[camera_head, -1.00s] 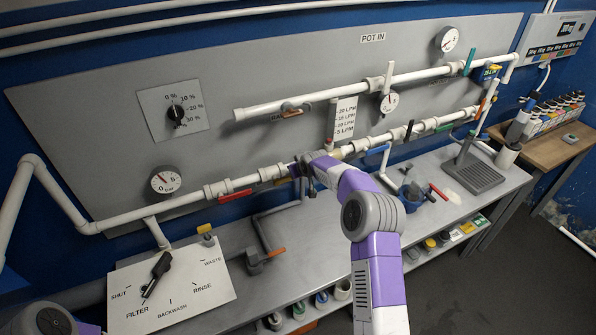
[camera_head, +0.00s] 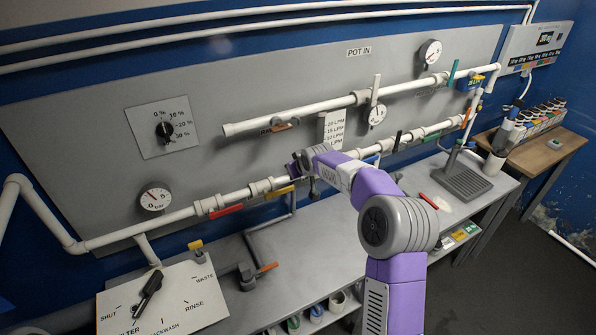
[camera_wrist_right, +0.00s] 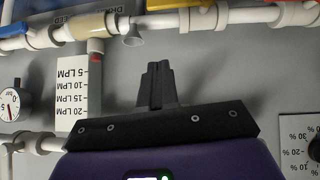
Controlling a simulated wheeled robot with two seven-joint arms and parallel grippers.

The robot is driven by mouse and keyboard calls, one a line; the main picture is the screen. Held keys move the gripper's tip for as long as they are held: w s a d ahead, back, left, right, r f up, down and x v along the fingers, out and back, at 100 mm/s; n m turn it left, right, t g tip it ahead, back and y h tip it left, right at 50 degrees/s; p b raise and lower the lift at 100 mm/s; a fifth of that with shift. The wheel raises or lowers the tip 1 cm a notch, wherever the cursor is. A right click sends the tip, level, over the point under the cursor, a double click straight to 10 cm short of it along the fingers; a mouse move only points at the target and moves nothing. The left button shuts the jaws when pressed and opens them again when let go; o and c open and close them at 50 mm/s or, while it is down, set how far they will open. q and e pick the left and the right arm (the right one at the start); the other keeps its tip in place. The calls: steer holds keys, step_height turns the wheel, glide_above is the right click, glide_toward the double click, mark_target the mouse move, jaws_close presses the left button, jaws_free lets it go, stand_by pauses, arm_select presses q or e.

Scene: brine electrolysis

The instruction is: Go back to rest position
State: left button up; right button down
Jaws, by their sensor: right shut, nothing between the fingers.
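My right arm comes in from the lower right, and its gripper (camera_head: 303,165) is in front of the lower white pipe (camera_head: 345,160), just above and right of a yellow valve handle (camera_head: 279,192). In the right wrist view the two dark fingers (camera_wrist_right: 157,85) are together with nothing between them. They point at the bare grey panel and look apart from the pipe. My left gripper is not in view. The forearm hides part of the bench and of the lower pipe.
A red handle (camera_head: 226,210) and gauges sit along the pipes. The bench holds a selector plate (camera_head: 190,315) at left, an orange-handled valve (camera_head: 256,273), and a dark grate (camera_head: 468,184) at right. A side table with several bottles (camera_head: 540,122) stands far right.

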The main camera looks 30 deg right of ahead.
steer(key=s+a+f+g+y, duration=0.1)
steer(key=s+a+f, duration=0.45)
steer(key=f, duration=0.35)
steer(key=s+a+f+m+g+y, duration=0.1)
steer(key=s+a+f+g+y, duration=0.1)
steer(key=s+a+f, duration=0.35)
steer(key=s+a+f+g+y, duration=0.1)
steer(key=s+a+f, duration=0.4)
steer(key=f, duration=0.7)
steer(key=s+a+f+m+g, duration=0.1)
steer(key=s+a+f, duration=0.2)
steer(key=s, duration=0.4)
steer(key=s+a+f+g+y, duration=0.1)
steer(key=s+a+f+g, duration=0.15)
steer(key=s, duration=0.55)
steer(key=s+a+f+m+g, duration=0.1)
steer(key=s+a+f, duration=0.25)
steer(key=s, duration=0.35)
step_height(320, 180, down, 10)
steer(key=s+b, duration=0.1)
steer(key=b, duration=0.9)
steer(key=shift+a+b, duration=0.3)
